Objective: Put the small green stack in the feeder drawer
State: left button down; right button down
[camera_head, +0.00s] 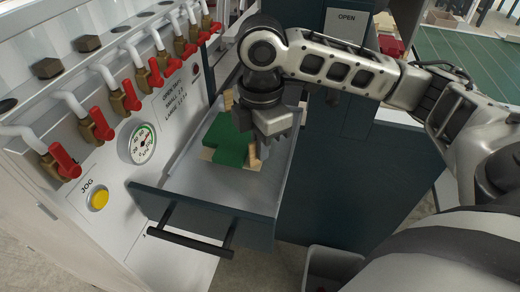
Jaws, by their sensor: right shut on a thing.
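The feeder drawer (187,191) is pulled open, with its dark front and bar handle facing me. The small green stack (228,143) is inside it, toward the back, with tan pieces (252,154) at its edges. My right gripper (262,148) reaches down into the drawer from above and is shut at the right side of the green stack. My gripper hides part of the stack; whether the stack rests on the drawer floor is hard to tell. My left gripper is not in view.
A white panel with a row of red-handled valves (103,123), a pressure gauge (142,145) and a yellow button (98,199) stands left of the drawer. A dark cabinet (345,180) stands to its right. The front part of the drawer floor is clear.

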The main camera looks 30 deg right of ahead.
jog(key=shift+f, duration=0.85)
jog(key=c, duration=1.6)
grip_release()
jog(key=shift+f, duration=0.2)
notch_tip(320, 180, up, 12)
jog(key=p, duration=0.2)
jog(key=shift+r, duration=0.2)
